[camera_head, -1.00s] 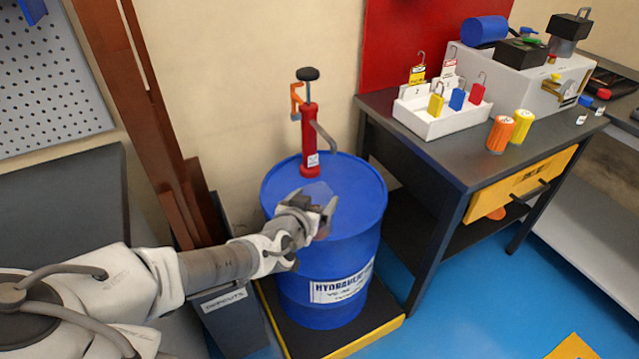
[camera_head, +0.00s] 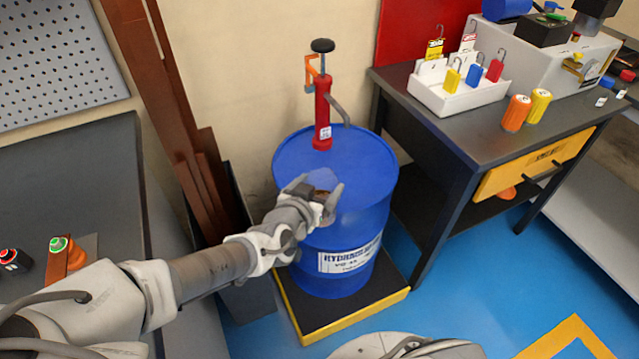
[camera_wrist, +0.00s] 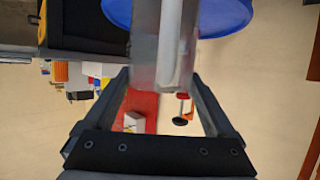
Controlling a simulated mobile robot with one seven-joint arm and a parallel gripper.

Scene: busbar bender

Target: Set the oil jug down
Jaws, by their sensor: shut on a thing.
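My gripper (camera_head: 320,196) is over the near side of the blue hydraulic oil drum (camera_head: 350,222) in the head view. The oil jug (camera_wrist: 162,45) shows in the wrist view as a pale grey, see-through body between the two fingers. My gripper (camera_wrist: 163,88) is shut on it. In the head view the jug is hard to make out; only a faint pale patch (camera_head: 321,178) shows beyond the fingers against the drum top. I cannot tell whether the jug touches the drum top.
A red hand pump (camera_head: 322,115) stands at the back of the drum lid. The drum is on a black and yellow platform (camera_head: 360,320). A dark table (camera_head: 445,130) with a white lock tray (camera_head: 460,97) is at right. Rust-brown bars (camera_head: 165,110) lean at left.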

